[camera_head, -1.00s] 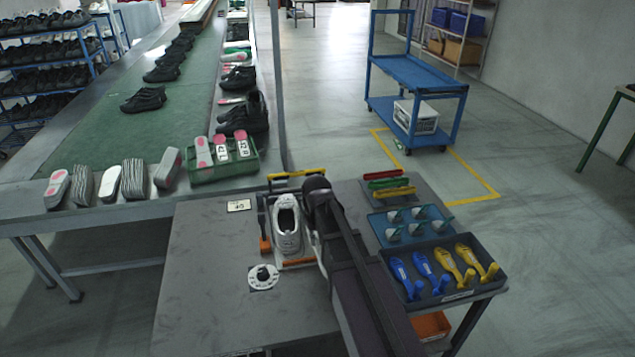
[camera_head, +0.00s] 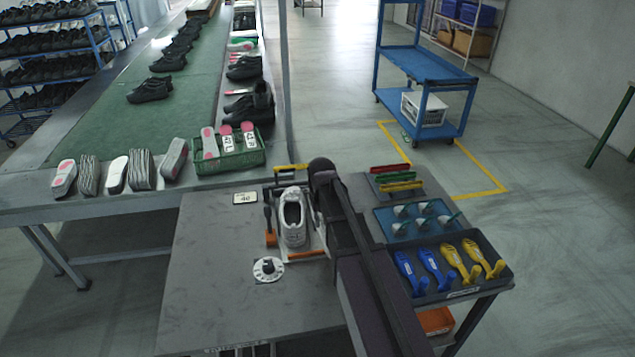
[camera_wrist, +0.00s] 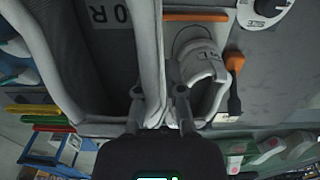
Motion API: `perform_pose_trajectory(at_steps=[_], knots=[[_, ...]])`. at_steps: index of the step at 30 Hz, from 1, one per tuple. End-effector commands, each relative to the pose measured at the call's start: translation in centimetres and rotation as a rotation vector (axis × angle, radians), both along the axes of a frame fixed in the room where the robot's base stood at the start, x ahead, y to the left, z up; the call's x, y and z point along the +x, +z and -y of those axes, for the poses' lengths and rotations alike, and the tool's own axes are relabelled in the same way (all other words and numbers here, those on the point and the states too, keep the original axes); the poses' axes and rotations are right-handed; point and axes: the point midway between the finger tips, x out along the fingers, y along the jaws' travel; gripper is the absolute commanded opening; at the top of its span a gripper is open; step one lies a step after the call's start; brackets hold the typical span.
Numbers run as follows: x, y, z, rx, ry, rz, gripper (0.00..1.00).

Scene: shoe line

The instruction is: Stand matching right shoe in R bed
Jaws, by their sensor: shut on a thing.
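My gripper (camera_wrist: 160,95) is shut on the near white rim of a second shoe (camera_wrist: 150,50), which fills the left of the wrist view. Its dark grey inside carries a label ending in "0R". This held shoe is close beside the standing one.
Right stand a blue tray (camera_head: 420,222) and a dark tray (camera_head: 460,292) with blue and yellow shoehorns. A green crate (camera_head: 230,162) stands behind.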

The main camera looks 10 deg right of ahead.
Motion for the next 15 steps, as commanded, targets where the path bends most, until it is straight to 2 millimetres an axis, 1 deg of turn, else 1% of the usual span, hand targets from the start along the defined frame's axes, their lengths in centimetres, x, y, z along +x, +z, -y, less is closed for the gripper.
perform_pose_trajectory(at_steps=[1,9,12,15], knots=[[1.9,0.7,0.2,-0.002,-0.001,0.001,0.00],[9.7,2.7,1.6,-0.010,-0.003,0.003,0.00],[11.9,3.2,2.2,-0.013,-0.003,0.003,0.00],[13.3,3.4,2.5,-0.015,-0.003,0.003,0.00]])
